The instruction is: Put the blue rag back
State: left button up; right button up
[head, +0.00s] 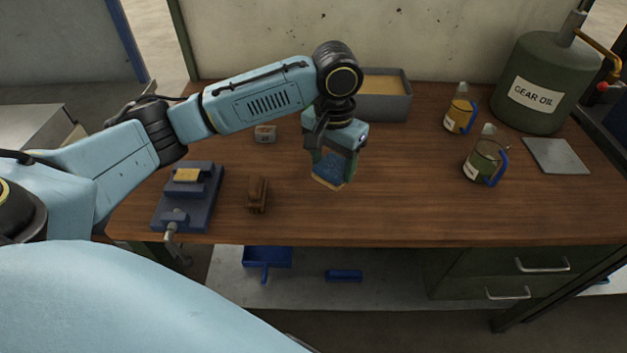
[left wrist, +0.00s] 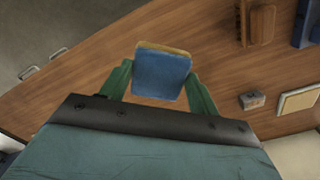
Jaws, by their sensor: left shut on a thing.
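My left gripper (head: 333,168) points down over the middle of the workbench, shut on the blue rag (head: 329,172). The rag is a folded blue pad with a tan lower edge. In the left wrist view the rag (left wrist: 162,74) sits between the two green fingers of the gripper (left wrist: 161,80), with wood behind it. It looks close above the bench top; I cannot tell whether it touches. My right gripper is not in view.
On the workbench (head: 400,200) stand a grey bin (head: 393,106), a blue vise (head: 185,205), a brown wooden brush-like object (head: 257,194), a small box (head: 265,134), two oil jugs (head: 486,160) (head: 460,113), a gear oil drum (head: 541,85) and a grey plate (head: 557,156). The front middle is clear.

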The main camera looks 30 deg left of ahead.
pick_arm(q)
jog(key=shift+m, duration=0.8)
jog(key=a+f+p, duration=0.1)
jog(key=a+f, duration=0.2)
jog(key=w+a+f+p, duration=0.1)
jog(key=a+f, duration=0.2)
jog(key=f, duration=0.1)
jog(key=shift+w, duration=0.2)
jog(key=shift+f, duration=0.6)
notch_tip(320, 180, down, 4)
jog(key=shift+r, duration=0.25)
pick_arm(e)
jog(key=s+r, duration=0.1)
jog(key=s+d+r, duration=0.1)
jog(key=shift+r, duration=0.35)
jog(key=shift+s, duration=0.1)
pick_arm(q)
jog(key=o, duration=0.9)
jog(key=shift+f, duration=0.1)
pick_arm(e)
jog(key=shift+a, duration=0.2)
